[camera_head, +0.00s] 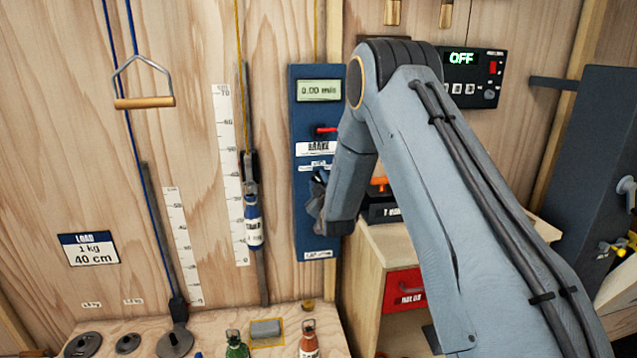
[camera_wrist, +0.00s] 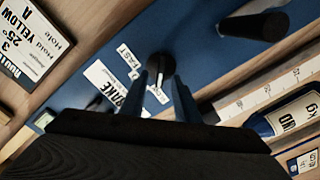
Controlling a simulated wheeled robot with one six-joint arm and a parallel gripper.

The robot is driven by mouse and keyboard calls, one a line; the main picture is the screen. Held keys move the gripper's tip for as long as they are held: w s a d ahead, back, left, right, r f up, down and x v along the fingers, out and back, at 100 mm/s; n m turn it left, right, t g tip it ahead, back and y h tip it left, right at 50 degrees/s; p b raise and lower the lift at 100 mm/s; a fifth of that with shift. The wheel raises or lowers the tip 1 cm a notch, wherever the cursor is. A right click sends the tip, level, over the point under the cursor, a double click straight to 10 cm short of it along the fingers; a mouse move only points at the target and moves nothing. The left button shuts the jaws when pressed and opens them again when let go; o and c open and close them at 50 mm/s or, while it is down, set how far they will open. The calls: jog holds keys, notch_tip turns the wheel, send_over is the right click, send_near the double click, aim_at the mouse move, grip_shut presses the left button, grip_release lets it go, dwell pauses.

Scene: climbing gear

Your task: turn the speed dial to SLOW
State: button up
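The speed dial (camera_wrist: 161,66) is a round black knob with a white pointer mark on the blue panel, shown in the wrist view. A small label beside it reads FAST (camera_wrist: 129,57); no SLOW wording is readable. My gripper's two fingers (camera_wrist: 162,92) stand apart, one on either side of the dial, with their tips at it. I cannot tell whether they press on it. In the head view my gripper (camera_head: 318,200) is at the blue panel (camera_head: 304,220), below the BRAKE label, and the dial is mostly hidden by it. The panel's display (camera_head: 318,90) reads 0.00 m/s.
A red brake lever (camera_head: 326,130) sits just above the dial area. A black handle (camera_wrist: 255,24) sticks out from the panel. A weight cylinder (camera_head: 253,220) and ruler (camera_head: 231,170) are left of the panel. A wooden cabinet (camera_head: 368,290) stands below right.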

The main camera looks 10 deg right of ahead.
jog(key=s+b, duration=0.1)
jog(key=s, duration=0.6)
jog(key=shift+s+b, duration=0.35)
jog(key=shift+b, duration=0.05)
jog(key=s+f+m+g, duration=0.2)
jog(key=s+g, duration=0.3)
jog(key=s, duration=0.9)
jog(key=s+d+f+m+g, duration=0.1)
jog(key=s+f+m+g, duration=0.2)
jog(key=s, duration=1.1)
jog(key=s+d+f+m+g, duration=0.1)
jog(key=s+m+g, duration=0.3)
jog(key=s+g, duration=0.5)
jog(key=s+f, duration=0.1)
jog(key=s, duration=0.5)
jog(key=shift+f, duration=0.15)
